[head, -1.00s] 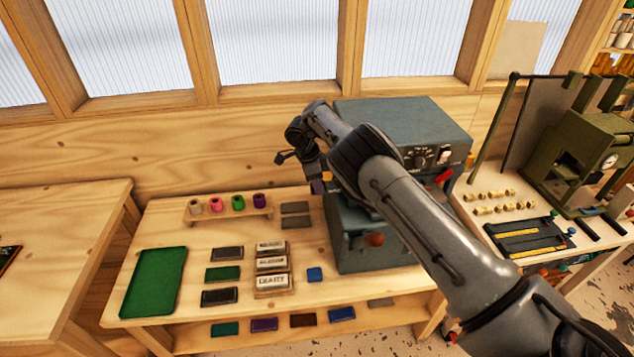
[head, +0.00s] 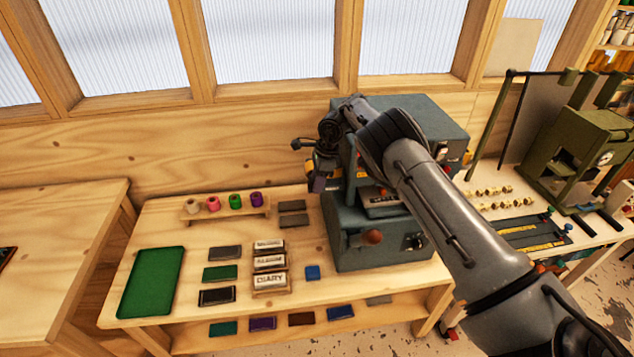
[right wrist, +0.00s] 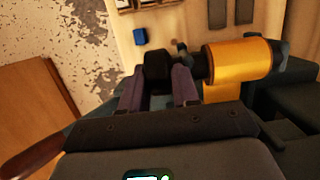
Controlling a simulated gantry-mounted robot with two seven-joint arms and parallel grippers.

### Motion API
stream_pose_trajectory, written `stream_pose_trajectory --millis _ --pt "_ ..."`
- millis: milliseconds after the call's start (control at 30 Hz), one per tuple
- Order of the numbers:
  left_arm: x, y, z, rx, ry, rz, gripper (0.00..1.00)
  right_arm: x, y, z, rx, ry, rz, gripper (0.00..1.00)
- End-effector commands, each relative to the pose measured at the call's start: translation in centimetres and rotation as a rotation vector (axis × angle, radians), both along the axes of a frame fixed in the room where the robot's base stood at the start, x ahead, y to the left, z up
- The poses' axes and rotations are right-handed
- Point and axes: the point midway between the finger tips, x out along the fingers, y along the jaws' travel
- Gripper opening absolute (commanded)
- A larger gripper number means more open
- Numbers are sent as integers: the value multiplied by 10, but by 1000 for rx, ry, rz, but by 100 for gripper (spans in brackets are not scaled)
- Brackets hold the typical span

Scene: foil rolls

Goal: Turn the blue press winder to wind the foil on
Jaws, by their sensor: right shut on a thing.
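The blue-grey press (head: 368,228) stands at the right of the middle bench, partly hidden by my right arm. My right gripper (head: 318,184) is at the press's left side. In the right wrist view my right gripper (right wrist: 160,92) has its two fingers shut on a dark winder knob (right wrist: 158,66). The knob lies in line with the shaft of a gold foil roll (right wrist: 238,62), just right of the fingers. In the head view the knob is hidden by the gripper. My left gripper is in neither view.
Several coloured foil rolls stand on a wooden rack (head: 226,215). A green mat (head: 151,282), small dark pads and a block marked DIARY (head: 270,281) lie on the bench, with a blue block (head: 312,272) near the press. A green press (head: 575,150) stands at the right.

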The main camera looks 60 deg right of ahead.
Motion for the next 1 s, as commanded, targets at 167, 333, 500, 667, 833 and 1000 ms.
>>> stream_pose_trajectory --millis 167,333,500,667,833,1000 --pt "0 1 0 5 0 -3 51 1 1 2 2 -1 3 0" --pt "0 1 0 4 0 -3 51 1 1 2 1 -1 3 43" --pt "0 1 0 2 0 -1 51 0 1 1 0 0 2 51" --pt "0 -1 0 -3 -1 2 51 0 0 1 0 0 1 51" --pt "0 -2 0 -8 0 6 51 -1 -1 9 0 0 2 51" --pt "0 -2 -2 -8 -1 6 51 -4 -5 33 -1 -4 0 51"
